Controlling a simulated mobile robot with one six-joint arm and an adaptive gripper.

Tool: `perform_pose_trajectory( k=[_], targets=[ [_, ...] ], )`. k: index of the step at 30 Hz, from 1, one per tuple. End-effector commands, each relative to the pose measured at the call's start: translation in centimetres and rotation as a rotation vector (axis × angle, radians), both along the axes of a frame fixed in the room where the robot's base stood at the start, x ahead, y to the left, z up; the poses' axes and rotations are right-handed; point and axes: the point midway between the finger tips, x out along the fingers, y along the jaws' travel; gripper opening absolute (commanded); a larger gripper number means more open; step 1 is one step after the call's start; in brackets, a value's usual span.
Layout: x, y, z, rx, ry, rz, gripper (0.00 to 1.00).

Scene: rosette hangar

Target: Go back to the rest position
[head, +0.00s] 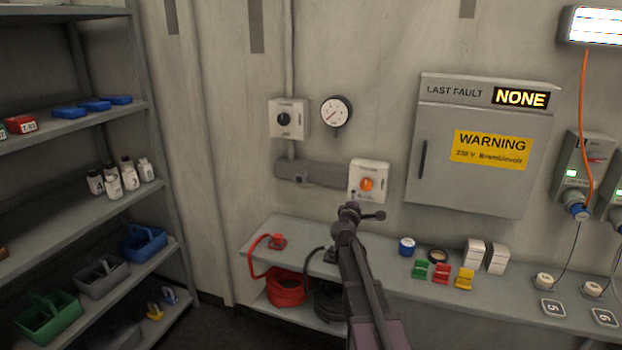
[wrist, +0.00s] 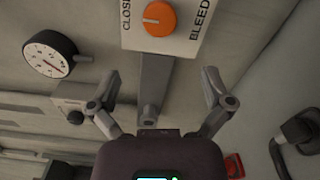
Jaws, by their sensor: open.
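My arm rises from the bottom of the head view, with my gripper (head: 358,214) in front of the wall, just below the white box with the orange knob (head: 366,185). In the wrist view my gripper (wrist: 160,90) has its two fingers spread wide with nothing between them. The orange knob (wrist: 159,18) shows beyond the fingertips, on a plate whose visible lettering reads "CLOSE" and "BLEED". The fingers do not appear to touch the knob. No rest position is marked in either view.
A bench (head: 400,283) below carries blocks, jars and a red plug. A grey cabinet (head: 484,145) hangs to the right, a round gauge (head: 336,112) above left. A shelf rack (head: 75,127) with bottles and baskets stands at left. Some dark floor shows between rack and bench.

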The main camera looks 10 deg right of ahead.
Motion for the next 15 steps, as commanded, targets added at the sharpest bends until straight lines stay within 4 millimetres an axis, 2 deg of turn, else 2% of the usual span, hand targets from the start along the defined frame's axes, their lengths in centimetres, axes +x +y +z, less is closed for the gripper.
perform_pose_trajectory(
  k=[8, 15],
  targets=[
    [-1.2, 0.1, -0.6, 0.073, -0.014, -0.04, 1.0],
    [-5.2, 0.5, -3.1, 0.315, -0.038, -0.176, 1.0]
  ],
)
